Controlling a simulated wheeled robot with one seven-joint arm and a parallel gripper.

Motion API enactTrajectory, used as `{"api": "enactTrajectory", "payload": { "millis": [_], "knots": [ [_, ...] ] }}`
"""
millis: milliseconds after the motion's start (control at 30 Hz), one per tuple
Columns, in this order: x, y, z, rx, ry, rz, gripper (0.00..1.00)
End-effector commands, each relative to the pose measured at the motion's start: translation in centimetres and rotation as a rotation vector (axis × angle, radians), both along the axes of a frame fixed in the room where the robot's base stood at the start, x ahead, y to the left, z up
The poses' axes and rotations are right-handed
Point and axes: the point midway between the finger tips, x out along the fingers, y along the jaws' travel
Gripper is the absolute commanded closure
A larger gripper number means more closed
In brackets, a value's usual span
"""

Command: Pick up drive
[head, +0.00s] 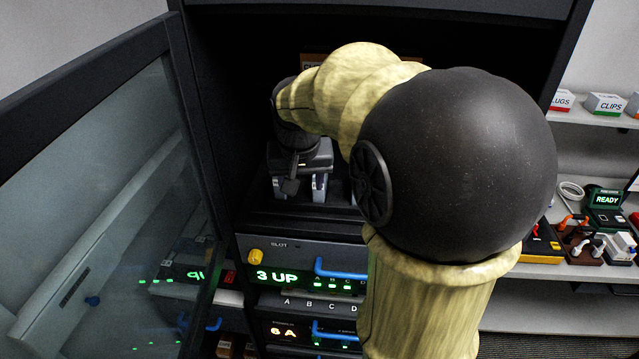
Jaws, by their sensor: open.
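My gripper (299,188) is inside the dark rack cabinet (235,110), pointing down over a dark shelf or unit top. I cannot pick out a drive for certain; my arm covers much of the rack's inside.
The open glass door (110,200) stands close on the left. Right of the rack, shelves hold labelled boxes (606,103), a green "READY" device (606,200) and small coloured gear.

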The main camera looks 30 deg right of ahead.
Motion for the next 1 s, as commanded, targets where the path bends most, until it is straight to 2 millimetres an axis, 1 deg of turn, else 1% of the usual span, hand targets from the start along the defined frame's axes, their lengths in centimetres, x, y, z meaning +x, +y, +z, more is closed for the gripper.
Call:
{"api": "enactTrajectory", "payload": {
  "millis": [33,100,200,300,567,700,767,867,1000],
  "knots": [
    [0.8,-1.2,2.2,-0.008,-0.021,-0.051,0.47],
    [1.3,-2.5,4.6,-0.014,-0.036,-0.115,0.47],
    [1.6,-3.8,7.1,-0.02,-0.051,-0.181,0.47],
    [1.6,-4.3,8.3,-0.023,-0.057,-0.213,0.47],
    [1.6,-4.4,8.4,-0.023,-0.056,-0.218,0.47],
    [1.8,-4.5,8.1,-0.023,-0.056,-0.218,0.47],
    [1.9,-4.6,7.5,-0.023,-0.054,-0.217,0.47],
    [2.4,-4.8,6.2,-0.023,-0.052,-0.215,0.47],
    [3.2,-5.3,3.9,-0.023,-0.05,-0.213,0.47]
  ]
}}
